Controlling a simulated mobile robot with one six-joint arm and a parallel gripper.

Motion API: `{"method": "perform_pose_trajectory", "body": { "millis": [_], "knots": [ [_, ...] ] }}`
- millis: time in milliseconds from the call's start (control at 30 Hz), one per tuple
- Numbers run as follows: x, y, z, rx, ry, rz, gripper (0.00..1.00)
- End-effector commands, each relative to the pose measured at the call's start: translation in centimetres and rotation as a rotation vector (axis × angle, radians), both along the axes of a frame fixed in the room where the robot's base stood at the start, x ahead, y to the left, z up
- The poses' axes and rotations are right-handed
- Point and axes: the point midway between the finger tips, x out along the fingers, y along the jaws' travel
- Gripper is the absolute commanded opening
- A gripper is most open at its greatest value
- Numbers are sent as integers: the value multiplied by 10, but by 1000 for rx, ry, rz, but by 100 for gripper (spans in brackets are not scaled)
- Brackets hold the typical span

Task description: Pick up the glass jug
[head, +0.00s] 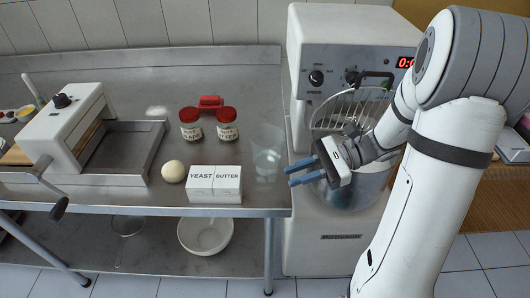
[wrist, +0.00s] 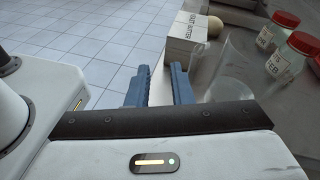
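The glass jug (head: 267,158) is clear and stands upright near the right edge of the steel table, right of the butter box. It also shows in the wrist view (wrist: 238,75), to the right of my fingers, and is faint against the steel. My gripper (head: 300,173) has two blue fingers. It is to the right of the jug, past the table's edge and in front of the mixer bowl. In the wrist view the fingers (wrist: 161,88) are apart with nothing between them, so the gripper is open and empty.
Yeast and butter boxes (head: 214,184), a dough ball (head: 174,171) and two red-lidded jars (head: 222,124) stand left of the jug. A red object (head: 210,102) lies behind the jars. A white mixer (head: 325,40) stands close on the right. A dough roller (head: 75,125) is at left.

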Motion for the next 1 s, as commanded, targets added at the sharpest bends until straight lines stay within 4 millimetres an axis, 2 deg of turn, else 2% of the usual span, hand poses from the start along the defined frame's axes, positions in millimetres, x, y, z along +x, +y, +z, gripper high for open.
{"method": "perform_pose_trajectory", "body": {
  "millis": [33, 100, 233, 333, 567, 800, 1000],
  "knots": [
    [11, -5, -17, 61, 49, -47, 20],
    [23, -10, -24, 128, 91, -98, 20],
    [36, -18, -32, 208, 140, -157, 20],
    [40, -15, -33, 231, 153, -172, 20],
    [38, 11, -32, 232, 154, -172, 20],
    [33, 46, -33, 231, 153, -169, 20],
    [33, 59, -33, 230, 153, -172, 20]
  ]
}}
